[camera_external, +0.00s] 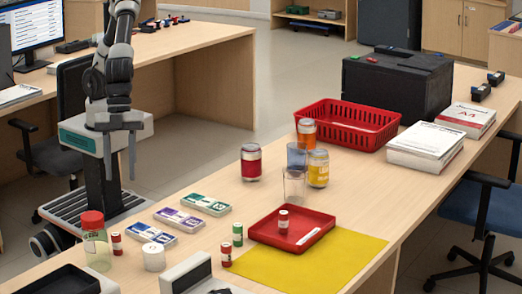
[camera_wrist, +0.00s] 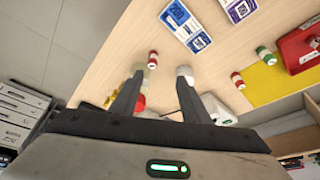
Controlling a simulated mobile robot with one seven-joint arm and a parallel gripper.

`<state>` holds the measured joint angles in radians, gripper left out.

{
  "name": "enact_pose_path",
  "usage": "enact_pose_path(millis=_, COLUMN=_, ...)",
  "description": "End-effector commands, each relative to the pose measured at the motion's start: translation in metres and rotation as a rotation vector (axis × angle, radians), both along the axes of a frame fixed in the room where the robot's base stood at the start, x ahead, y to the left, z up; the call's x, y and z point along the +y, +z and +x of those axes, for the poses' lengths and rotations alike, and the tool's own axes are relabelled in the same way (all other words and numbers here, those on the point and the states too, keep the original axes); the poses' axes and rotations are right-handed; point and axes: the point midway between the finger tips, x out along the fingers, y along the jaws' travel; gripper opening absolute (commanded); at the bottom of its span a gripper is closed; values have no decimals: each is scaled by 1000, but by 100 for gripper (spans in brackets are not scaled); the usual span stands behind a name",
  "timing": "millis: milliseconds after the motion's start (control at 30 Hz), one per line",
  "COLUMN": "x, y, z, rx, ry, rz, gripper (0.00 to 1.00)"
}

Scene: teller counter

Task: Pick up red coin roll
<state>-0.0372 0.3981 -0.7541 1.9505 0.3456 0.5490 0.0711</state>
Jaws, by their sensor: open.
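Three small red-and-white coin rolls stand upright in the external view. One red roll (camera_external: 117,244) is beside the red-lidded jar (camera_external: 93,246), another red roll (camera_external: 226,254) is by the yellow mat, and a third (camera_external: 283,221) is on the red tray (camera_external: 262,230). My gripper (camera_external: 120,178) is open and empty, fingers pointing down, above and behind the counter's left end. In the wrist view, the first roll (camera_wrist: 152,60) shows just beyond and between the fingertips (camera_wrist: 160,77); the second roll (camera_wrist: 238,81) is to the right.
A green roll (camera_external: 238,234) stands near the second red roll. A white roll (camera_external: 154,257) stands beside the first. Banknote bundles (camera_external: 179,219) lie behind them. Jars and glasses (camera_external: 318,168), a red basket (camera_external: 350,137) and a black box (camera_external: 410,92) stand farther right.

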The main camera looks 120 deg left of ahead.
Motion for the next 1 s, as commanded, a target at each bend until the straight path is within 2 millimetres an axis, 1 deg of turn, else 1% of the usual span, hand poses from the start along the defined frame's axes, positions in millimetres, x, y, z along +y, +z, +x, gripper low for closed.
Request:
enact_pose_path(millis=33, x=-10, y=-3, z=-1, rx=9, ry=-17, rz=-17, gripper=42)
enact_pose_path(millis=100, x=-19, y=-7, z=-1, rx=12, ry=-32, rz=-32, gripper=42)
enact_pose_path(millis=167, x=-23, y=-12, z=0, rx=13, ry=-37, rz=-37, gripper=42)
enact_pose_path(millis=267, x=-28, y=-29, z=2, rx=15, ry=-38, rz=-36, gripper=42)
enact_pose_path(millis=500, x=-45, y=-79, z=13, rx=17, ry=-36, rz=-35, gripper=42)
enact_pose_path(millis=633, x=-53, y=-102, z=19, rx=16, ry=-37, rz=-34, gripper=42)
enact_pose_path(millis=733, x=-57, y=-113, z=22, rx=15, ry=-35, rz=-35, gripper=42)
enact_pose_path(millis=933, x=-61, y=-123, z=25, rx=14, ry=-34, rz=-36, gripper=42)
enact_pose_path(millis=1000, x=-64, y=-132, z=27, rx=15, ry=-35, rz=-35, gripper=42)
